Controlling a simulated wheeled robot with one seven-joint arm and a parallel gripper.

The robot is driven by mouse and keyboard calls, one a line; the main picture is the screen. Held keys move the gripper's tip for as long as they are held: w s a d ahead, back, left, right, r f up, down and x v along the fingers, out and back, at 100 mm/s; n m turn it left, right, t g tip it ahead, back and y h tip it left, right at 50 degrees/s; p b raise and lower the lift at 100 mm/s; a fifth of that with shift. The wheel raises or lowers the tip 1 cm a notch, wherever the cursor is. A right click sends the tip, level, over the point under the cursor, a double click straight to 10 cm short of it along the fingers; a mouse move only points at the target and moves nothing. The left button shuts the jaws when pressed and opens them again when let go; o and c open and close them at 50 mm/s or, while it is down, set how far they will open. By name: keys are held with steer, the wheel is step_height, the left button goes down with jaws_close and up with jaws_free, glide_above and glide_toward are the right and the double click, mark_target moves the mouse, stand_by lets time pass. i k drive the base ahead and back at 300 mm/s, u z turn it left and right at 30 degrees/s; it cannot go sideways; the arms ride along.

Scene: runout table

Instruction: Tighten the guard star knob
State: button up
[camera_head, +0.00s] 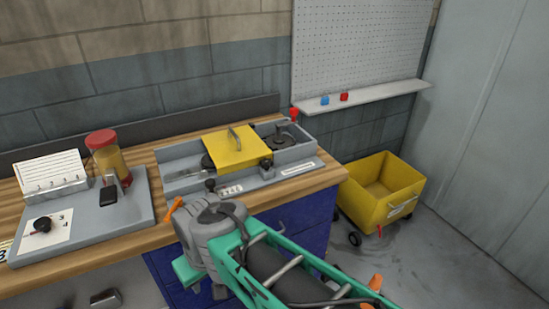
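The yellow guard (236,149), with a grey handle on top, lies over the middle of a grey runout fixture (178,152) on the wooden bench. A dark knob (266,164) stands by the guard's front right corner. A second small dark knob (211,185) stands at the fixture's front edge. I cannot tell from this view which is the star knob. My gripper (174,207) is at the bench's front edge, in front of the fixture and apart from both knobs. Only an orange tip shows clearly beyond my grey and green wrist, so its opening is hidden.
Left on the bench are a grey board (130,215), a red-lidded jar (110,160) and a white card stand (50,175). A red piece (294,115) sticks up at the fixture's back right. A yellow wheeled bin (372,200) stands on the floor at right.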

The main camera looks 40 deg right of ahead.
mark_target(266, 164)
steer(key=z, duration=1.1)
steer(key=i, duration=0.5)
steer(key=u, duration=2.6)
